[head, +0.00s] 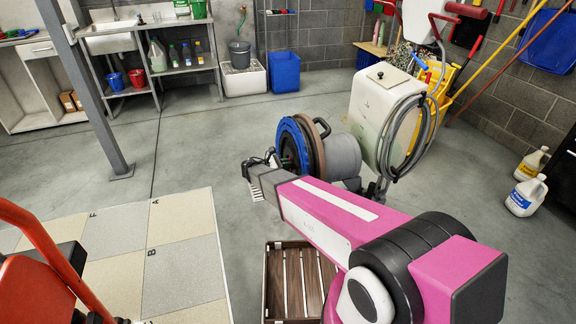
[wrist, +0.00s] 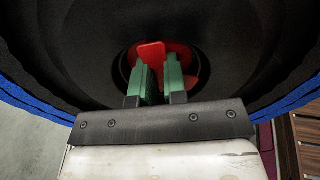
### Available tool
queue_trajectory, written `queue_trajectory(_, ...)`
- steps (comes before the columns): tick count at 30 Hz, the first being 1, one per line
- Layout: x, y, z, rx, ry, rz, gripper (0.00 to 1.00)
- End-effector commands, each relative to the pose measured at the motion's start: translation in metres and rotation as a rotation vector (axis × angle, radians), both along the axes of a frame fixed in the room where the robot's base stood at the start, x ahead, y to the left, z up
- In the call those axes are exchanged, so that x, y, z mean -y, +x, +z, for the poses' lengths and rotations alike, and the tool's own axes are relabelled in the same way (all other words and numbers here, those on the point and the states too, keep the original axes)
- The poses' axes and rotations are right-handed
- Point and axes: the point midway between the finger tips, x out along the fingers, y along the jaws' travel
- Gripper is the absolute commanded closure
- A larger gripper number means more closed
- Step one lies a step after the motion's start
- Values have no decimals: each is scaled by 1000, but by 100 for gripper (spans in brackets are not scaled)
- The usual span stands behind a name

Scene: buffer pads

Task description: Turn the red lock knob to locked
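The red lock knob (wrist: 151,52) shows in the wrist view at the middle of a dark round recess, with more red to the right. My gripper (wrist: 159,75) has two green fingers reaching into the recess, one on each side of part of the knob. A narrow gap shows between the fingers; whether they press on the knob I cannot tell. The knob's lower part is hidden by the fingers. In the head view the floor machine (head: 345,155) lies tipped with its blue-edged round pad (head: 284,136) facing left, by my wrist. The knob is hidden there.
A wooden crate (head: 272,285) stands on the floor below my arm. A cream tank with a grey hose (head: 373,106) is behind the machine. White jugs (head: 525,196) stand at right. A grey post (head: 97,100) stands at left. Floor left of the pad is clear.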

Motion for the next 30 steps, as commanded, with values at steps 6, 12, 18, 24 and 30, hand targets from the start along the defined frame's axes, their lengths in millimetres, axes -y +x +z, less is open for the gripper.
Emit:
queue_trajectory(6, 0, 0, 0, 11, 3, -1, 100)
queue_trajectory(12, 0, 0, 0, 190, 54, -17, 100)
queue_trajectory(18, 0, 0, 0, 416, 119, -38, 100)
queue_trajectory(24, 0, 0, 0, 562, 162, -51, 100)
queue_trajectory(30, 0, 0, 0, 577, 166, -52, 100)
